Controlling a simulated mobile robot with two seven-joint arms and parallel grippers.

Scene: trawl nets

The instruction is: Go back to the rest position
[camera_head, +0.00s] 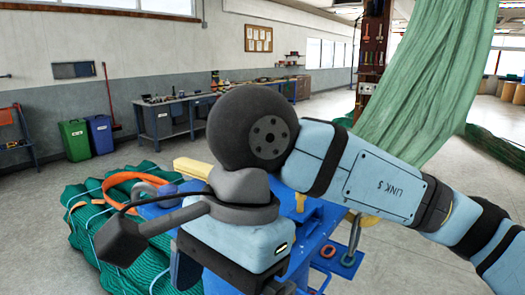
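My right arm (375,180), pale blue with black bands and marked "LINK 5", reaches in from the right across the middle of the view. Its dark round wrist joint is at the centre. My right gripper (238,243) hangs below that wrist, over the blue worktable (312,222). Its fingers are hidden or cut off by the bottom edge, so I cannot tell whether they are open or hold anything. My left arm and gripper are not in view.
A heap of green netting (85,215) with an orange strap (125,181) lies left of the worktable. Green netting (430,85) hangs at the right. Green (75,141) and blue (101,137) bins and a workbench (160,120) stand along the back wall. The floor behind is mostly clear.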

